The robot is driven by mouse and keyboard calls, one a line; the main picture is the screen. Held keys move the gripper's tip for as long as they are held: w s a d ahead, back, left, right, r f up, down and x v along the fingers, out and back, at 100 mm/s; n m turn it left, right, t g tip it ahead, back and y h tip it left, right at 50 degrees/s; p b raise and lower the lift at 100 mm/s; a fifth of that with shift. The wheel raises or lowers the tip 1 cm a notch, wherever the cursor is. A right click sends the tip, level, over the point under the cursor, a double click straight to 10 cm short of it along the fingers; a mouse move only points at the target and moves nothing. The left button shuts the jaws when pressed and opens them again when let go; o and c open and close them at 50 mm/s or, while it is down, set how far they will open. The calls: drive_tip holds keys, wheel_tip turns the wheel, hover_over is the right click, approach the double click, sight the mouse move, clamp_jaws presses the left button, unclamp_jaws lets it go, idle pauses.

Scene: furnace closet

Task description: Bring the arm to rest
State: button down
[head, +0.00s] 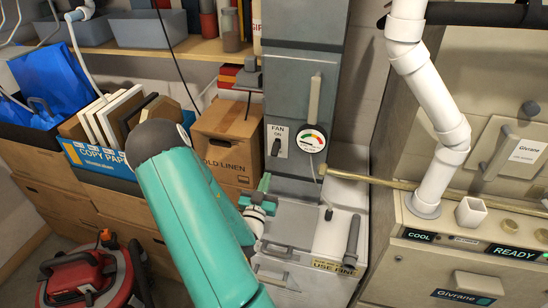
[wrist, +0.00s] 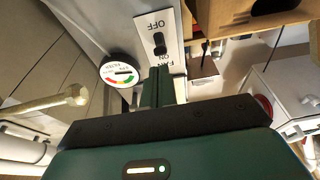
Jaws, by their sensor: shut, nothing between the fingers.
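My teal arm (head: 190,215) reaches from the bottom of the head view toward the grey furnace cabinet. My gripper shows in the wrist view (wrist: 158,88) with its dark green fingers together and nothing between them. In the wrist view the fingertips are close to the white fan switch plate (wrist: 172,36). I cannot tell whether they touch it. The plate has a black lever and also shows in the head view (head: 278,141).
A round gauge (head: 312,138) hangs beside the switch. A brass pipe (head: 375,182) crosses to the right. Cardboard boxes (head: 225,140) stand left of the cabinet. A red vacuum (head: 90,277) is on the floor at left. White pipe (head: 430,100) runs down at right.

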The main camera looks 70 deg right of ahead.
idle(0.6)
drive_tip(key=w+a+r+t+y, duration=0.1)
drive_tip(key=w+a+t+y, duration=0.15)
drive_tip(key=w, duration=0.45)
drive_tip(key=w+a+r+t+y, duration=0.1)
drive_tip(key=w+a+r+y, duration=0.1)
drive_tip(key=w+a+y, duration=0.35)
drive_tip(key=w+a+r+n+t+y, duration=0.25)
drive_tip(key=w+a+y, duration=0.2)
drive_tip(key=a, duration=0.35)
drive_tip(key=w+a+r+n+t+y, duration=0.1)
drive_tip(key=w+a+r+n+y, duration=0.3)
drive_tip(key=a, duration=0.4)
drive_tip(key=s+a+r+n+g+y, duration=0.1)
drive_tip(key=s+a+r+n+y, duration=0.15)
drive_tip(key=a, duration=0.45)
drive_tip(key=s+a+r+n+y, duration=0.1)
drive_tip(key=a+r+n, duration=0.1)
drive_tip(key=a+r, duration=0.35)
drive_tip(key=s+a+r+n+g, duration=0.1)
drive_tip(key=s+a+n, duration=0.1)
drive_tip(key=s+a, duration=0.2)
drive_tip(key=s+a+r+n+g, duration=0.1)
drive_tip(key=s+a+n+g, duration=0.1)
drive_tip(key=s+a, duration=0.3)
drive_tip(key=s+n, duration=0.1)
drive_tip(key=s, duration=0.3)
drive_tip(key=shift+r+g+y, duration=0.3)
drive_tip(key=shift+r, duration=0.05)
